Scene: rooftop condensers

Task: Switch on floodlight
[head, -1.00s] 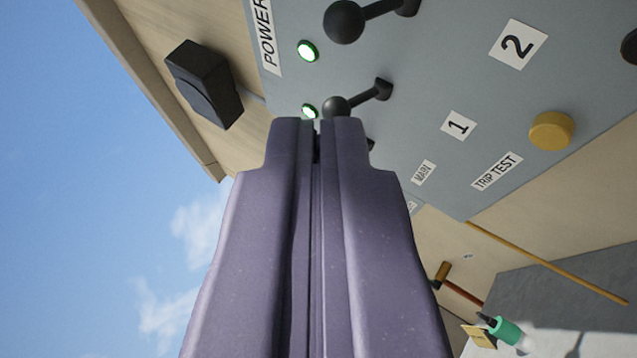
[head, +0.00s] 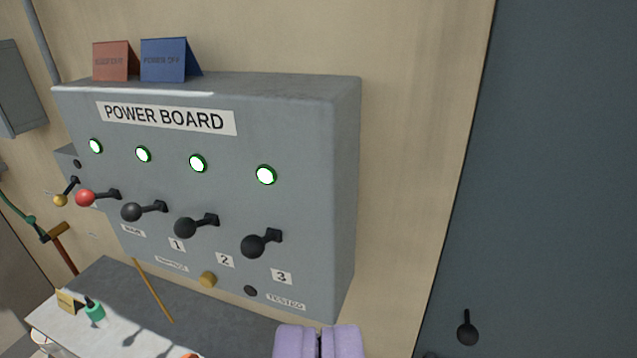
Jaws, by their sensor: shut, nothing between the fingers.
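A grey power board (head: 340,200) hangs on the wall at centre left. It has a row of lit, green-rimmed lamps (head: 197,163). Below them are a red-knobbed lever (head: 86,198) by the MAIN label and black-knobbed levers by 1 (head: 131,212), 2 (head: 186,228) and 3 (head: 254,246). All four levers stick out at a similar angle. No floodlight and no label naming one can be made out. My gripper (head: 319,328) is shut and empty at the bottom edge, appearing below the board's lower right corner and apart from the levers.
A yellow-knobbed lever (head: 60,200) is left of the board. A yellow knob (head: 208,279) is low on it. Red (head: 115,61) and blue (head: 168,60) signs stand on top. A bench (head: 60,320) is below left. A dark panel (head: 560,150) with a black-knobbed handle (head: 467,330) is at right.

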